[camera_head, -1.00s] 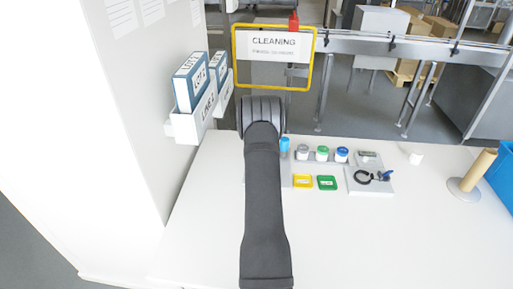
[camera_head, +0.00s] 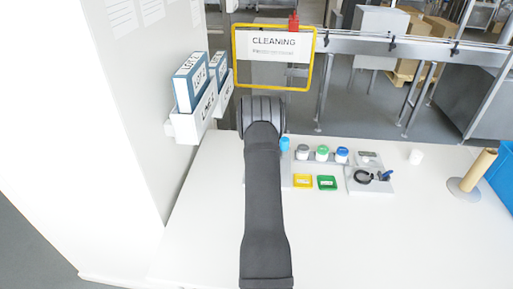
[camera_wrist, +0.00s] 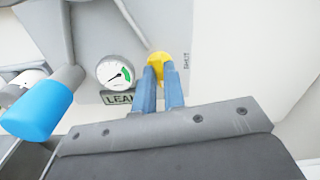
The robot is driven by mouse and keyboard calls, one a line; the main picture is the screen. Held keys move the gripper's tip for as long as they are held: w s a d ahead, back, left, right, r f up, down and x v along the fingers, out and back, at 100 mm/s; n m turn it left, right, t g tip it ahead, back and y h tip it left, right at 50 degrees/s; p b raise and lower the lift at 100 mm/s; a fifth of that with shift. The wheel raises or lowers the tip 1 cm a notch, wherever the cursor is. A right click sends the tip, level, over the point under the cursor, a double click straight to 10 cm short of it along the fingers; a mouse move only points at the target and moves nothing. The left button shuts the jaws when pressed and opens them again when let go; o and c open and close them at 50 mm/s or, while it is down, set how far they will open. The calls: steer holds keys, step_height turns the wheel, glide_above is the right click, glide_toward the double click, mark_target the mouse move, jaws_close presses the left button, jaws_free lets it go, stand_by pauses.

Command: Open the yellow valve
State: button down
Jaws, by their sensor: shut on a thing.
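The yellow valve (camera_wrist: 159,64) shows in the wrist view on a grey panel (camera_wrist: 95,30), beside the word SHUT. My gripper (camera_wrist: 159,74) has its two blue fingers at the valve, one on each side of it, and is shut on it. The fingers hide part of the valve. In the head view my dark arm hides the gripper and the valve.
A round gauge (camera_wrist: 116,73) with a green sector sits just left of the valve, above a LEAK label (camera_wrist: 118,97). A blue-ended cylinder (camera_wrist: 38,114) juts out at left. On the table are lidded jars (camera_head: 322,153), yellow (camera_head: 303,181) and green (camera_head: 327,183) blocks.

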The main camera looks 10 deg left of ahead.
steer(key=shift+m, duration=0.8)
steer(key=c, duration=1.5)
jaws_free()
steer(key=shift+r, duration=0.1)
step_height(320, 180, up, 17)
steer(key=shift+r, duration=0.15)
step_height(320, 180, down, 18)
steer(key=shift+r, duration=0.25)
